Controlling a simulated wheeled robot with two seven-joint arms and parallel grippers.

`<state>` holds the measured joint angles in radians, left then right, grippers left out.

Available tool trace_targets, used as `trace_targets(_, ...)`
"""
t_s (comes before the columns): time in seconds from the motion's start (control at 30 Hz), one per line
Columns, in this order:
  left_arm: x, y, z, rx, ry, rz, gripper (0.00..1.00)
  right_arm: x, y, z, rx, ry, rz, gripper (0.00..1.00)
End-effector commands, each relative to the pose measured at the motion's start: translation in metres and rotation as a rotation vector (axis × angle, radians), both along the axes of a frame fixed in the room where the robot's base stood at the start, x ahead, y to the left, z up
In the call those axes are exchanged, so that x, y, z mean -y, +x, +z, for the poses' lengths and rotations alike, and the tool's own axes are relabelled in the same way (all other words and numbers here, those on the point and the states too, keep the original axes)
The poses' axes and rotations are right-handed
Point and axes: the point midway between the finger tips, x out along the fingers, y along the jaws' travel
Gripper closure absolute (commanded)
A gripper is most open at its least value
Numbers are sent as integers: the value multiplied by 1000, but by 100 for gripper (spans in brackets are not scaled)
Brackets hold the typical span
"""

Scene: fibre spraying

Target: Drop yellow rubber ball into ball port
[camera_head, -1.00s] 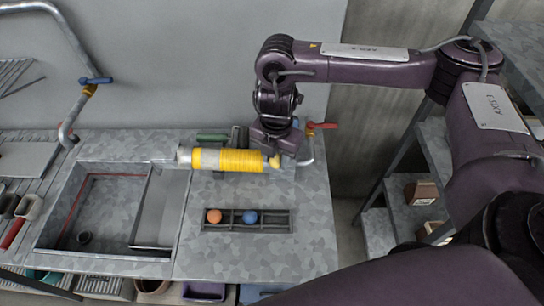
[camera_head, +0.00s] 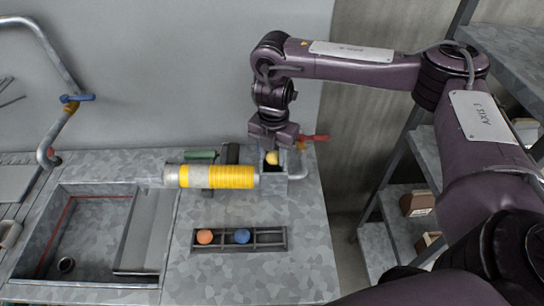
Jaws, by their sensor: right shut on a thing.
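The yellow ball (camera_head: 272,158) shows just below my right gripper (camera_head: 272,148), at the back right of the worktop. My right gripper points down and is shut on the ball; its fingertips are mostly hidden. A grey square box-like opening (camera_head: 288,172) lies around and below the ball in the picture and looks like the ball port. I cannot tell whether the ball is above its rim or inside it. My left gripper is out of view.
A yellow and grey cylinder (camera_head: 212,176) lies just left of the opening. A dark rack (camera_head: 268,238) holds an orange ball (camera_head: 205,236) and a blue ball (camera_head: 241,236). A sink (camera_head: 88,240) is at left. A red-handled tap (camera_head: 312,138) stands close right of the gripper.

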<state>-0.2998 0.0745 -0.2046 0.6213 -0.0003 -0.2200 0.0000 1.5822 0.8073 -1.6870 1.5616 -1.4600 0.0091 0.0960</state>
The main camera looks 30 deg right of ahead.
Motion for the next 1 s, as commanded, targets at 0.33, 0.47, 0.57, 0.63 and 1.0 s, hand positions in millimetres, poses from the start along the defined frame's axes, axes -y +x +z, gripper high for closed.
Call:
trace_targets(0.33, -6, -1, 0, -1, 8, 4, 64, 0, 0, 0, 0, 0, 0, 48)
trace_targets(0.47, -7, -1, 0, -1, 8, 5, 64, 0, 0, 0, 0, 0, 0, 40)
trace_targets(0.57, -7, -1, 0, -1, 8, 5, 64, 0, 0, 0, 0, 0, 0, 40)
trace_targets(0.63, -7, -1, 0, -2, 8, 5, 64, 0, 0, 0, 0, 0, 0, 40)
trace_targets(1.0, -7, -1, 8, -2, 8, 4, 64, 0, 1, 44, 6, -2, 2, 40)
